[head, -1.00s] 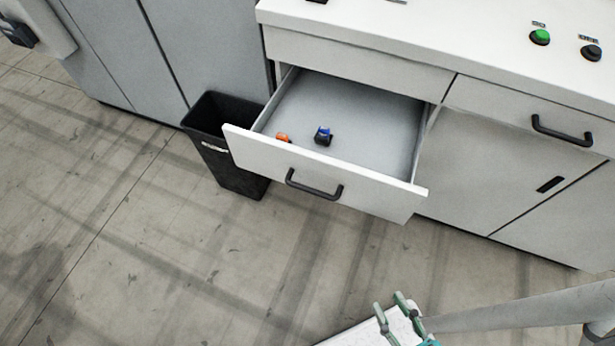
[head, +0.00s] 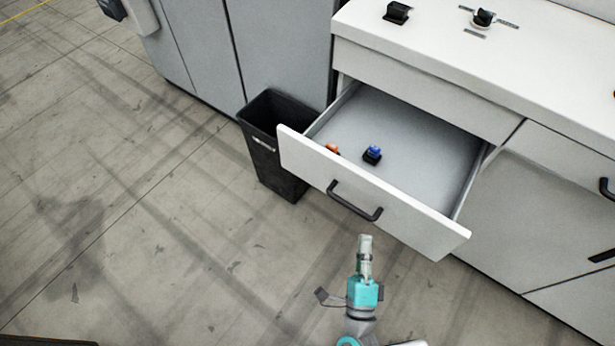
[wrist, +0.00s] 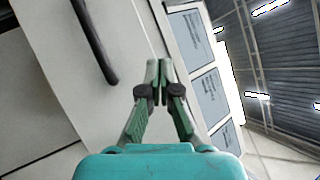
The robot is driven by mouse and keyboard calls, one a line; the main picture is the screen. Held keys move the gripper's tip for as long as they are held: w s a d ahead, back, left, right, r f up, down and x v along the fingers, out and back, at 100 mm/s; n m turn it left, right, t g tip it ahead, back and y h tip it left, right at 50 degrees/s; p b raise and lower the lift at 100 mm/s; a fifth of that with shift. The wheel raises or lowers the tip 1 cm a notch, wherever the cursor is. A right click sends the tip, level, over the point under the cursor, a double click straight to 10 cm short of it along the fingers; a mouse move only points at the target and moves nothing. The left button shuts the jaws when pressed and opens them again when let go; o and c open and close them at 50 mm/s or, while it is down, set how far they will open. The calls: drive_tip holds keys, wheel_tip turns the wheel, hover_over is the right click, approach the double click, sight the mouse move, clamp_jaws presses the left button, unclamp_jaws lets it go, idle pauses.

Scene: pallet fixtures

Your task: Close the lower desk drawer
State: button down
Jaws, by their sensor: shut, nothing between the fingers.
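The lower desk drawer (head: 421,226) is pulled out of the white desk, with a dark bar handle (head: 353,201) on its front. Inside lie a blue and black item (head: 372,155) and an orange item (head: 332,148), partly hidden by the drawer front. My gripper (head: 365,238) is shut and empty, in front of the drawer and just below the handle in the head view. In the wrist view my gripper (wrist: 158,64) has its fingertips together, with the dark handle (wrist: 95,42) to their left. I cannot tell whether the tips touch the drawer front.
A black bin (head: 271,145) stands on the floor left of the drawer, close to its side. Grey cabinets (head: 205,50) are behind it. The desk top (head: 440,38) carries black controls. Another closed drawer (head: 562,160) is at the right. The floor in front is clear.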

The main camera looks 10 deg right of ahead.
drive_tip(key=w+a+f+m+g+h, duration=0.4)
drive_tip(key=w+a+m+h, duration=0.25)
drive_tip(key=w+m, duration=0.55)
drive_tip(key=m+g, duration=0.5)
drive_tip(key=m, duration=0.5)
approach(313, 171)
drive_tip(key=shift+h, duration=0.35)
drive_tip(key=x, duration=0.7)
drive_tip(key=shift+w+f, duration=0.15)
drive_tip(key=shift+f, duration=0.1)
drive_tip(key=shift+w, duration=0.1)
drive_tip(key=shift+w+d, duration=0.15)
drive_tip(key=shift+d, duration=0.1)
drive_tip(key=x, duration=1.9)
drive_tip(key=f+x, duration=0.1)
drive_tip(key=x, duration=0.8)
drive_tip(key=shift+w+d, duration=0.2)
drive_tip(key=shift+d, duration=0.2)
drive_tip(key=shift+w+d+r, duration=0.1)
drive_tip(key=shift+w+d, duration=0.25)
drive_tip(key=shift+r, duration=0.1)
